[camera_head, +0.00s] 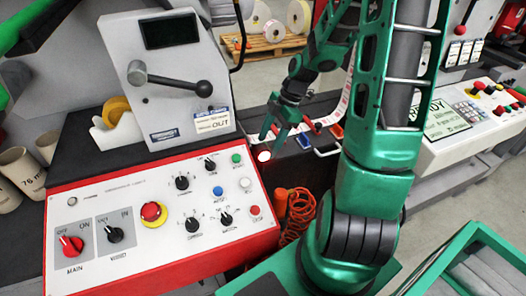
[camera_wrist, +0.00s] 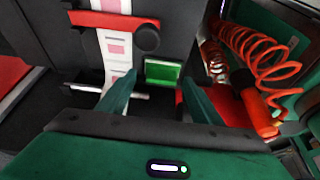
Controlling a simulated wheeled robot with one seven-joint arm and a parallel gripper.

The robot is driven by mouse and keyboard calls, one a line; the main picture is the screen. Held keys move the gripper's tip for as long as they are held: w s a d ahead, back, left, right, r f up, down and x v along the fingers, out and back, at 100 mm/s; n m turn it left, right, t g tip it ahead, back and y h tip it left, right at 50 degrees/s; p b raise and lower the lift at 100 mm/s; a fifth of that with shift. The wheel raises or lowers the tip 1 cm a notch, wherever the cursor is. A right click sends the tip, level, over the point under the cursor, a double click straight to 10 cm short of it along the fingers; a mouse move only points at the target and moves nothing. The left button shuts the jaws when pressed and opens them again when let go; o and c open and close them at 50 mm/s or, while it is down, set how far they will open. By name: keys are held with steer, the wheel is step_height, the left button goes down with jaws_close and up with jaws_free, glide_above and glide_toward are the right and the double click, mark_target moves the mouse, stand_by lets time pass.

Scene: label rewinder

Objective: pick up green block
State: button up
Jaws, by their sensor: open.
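In the wrist view the green block (camera_wrist: 163,72) is a small bright green box on a dark surface. It lies just beyond and between the two fingertips of my gripper (camera_wrist: 157,80), a little nearer the right finger. The fingers are spread apart with nothing held between them. In the head view my gripper (camera_head: 278,131) points down over the dark bench behind the red-edged control panel. I cannot make out the green block there.
A white label strip (camera_wrist: 117,45) and a red bar with a black knob (camera_wrist: 115,21) lie beside the block. A coiled orange hose (camera_wrist: 262,55) hangs at right. The control panel (camera_head: 120,215) and grey lever machine (camera_head: 175,85) stand left of my arm.

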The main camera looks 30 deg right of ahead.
steer(key=shift+a+f, duration=0.1)
steer(key=shift+f, duration=0.05)
steer(key=c, duration=1)
steer(key=shift+r, duration=0.65)
step_height(320, 180, up, 2)
steer(key=shift+w+r, duration=0.1)
steer(key=s+d, duration=0.2)
steer(key=s, duration=0.3)
steer(key=s+d, duration=0.1)
steer(key=s, duration=0.5)
steer(key=s+d, duration=0.2)
steer(key=s, duration=0.4)
steer(key=shift+s+d, duration=0.15)
steer(key=shift+d, duration=0.15)
steer(key=shift+o, duration=0.2)
